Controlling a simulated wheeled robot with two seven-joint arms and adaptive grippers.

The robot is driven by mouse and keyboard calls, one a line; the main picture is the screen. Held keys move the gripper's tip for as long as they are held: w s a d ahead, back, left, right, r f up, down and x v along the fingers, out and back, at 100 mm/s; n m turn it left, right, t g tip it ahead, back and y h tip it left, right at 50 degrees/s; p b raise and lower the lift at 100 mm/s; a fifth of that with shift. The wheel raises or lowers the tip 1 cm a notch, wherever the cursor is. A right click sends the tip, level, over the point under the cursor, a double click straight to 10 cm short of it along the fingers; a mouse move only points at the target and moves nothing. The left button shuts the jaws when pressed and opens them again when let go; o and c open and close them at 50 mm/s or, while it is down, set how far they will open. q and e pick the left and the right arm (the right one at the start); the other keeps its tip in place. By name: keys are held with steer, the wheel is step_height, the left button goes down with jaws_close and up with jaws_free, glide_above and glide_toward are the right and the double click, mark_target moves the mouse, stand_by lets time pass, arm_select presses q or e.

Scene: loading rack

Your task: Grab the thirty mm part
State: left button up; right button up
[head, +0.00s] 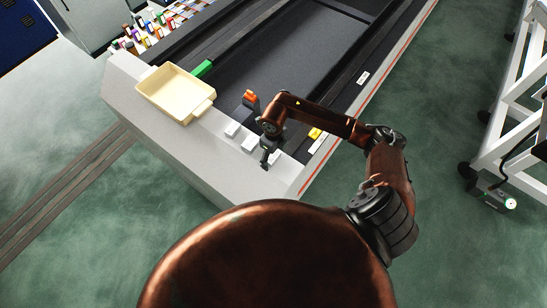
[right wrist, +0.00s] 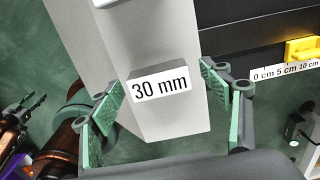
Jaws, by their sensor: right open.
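The thirty mm part is a small grey block with a white face reading "30 mm" (right wrist: 160,88). It sits on the pale grey ledge (right wrist: 185,120), in the middle of the right wrist view. My right gripper (right wrist: 168,108) is open, with one green-padded finger on each side of the block and a gap to both. In the head view my right gripper (head: 266,160) points down over the ledge's near end, beside a white block (head: 275,157). A dark claw at the left edge of the right wrist view looks like my left gripper (right wrist: 28,106); its opening is unclear.
More white blocks (head: 232,130) stand in a row on the ledge, left of my gripper. A cream tray (head: 152,98) lies farther left. Orange (head: 250,97), green (head: 203,68) and yellow (head: 315,133) items line the dark bed. A white frame (head: 510,95) stands at right.

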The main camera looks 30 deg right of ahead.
steer(key=shift+c, duration=0.3)
steer(key=c, duration=1.2)
steer(key=shift+r, duration=0.1)
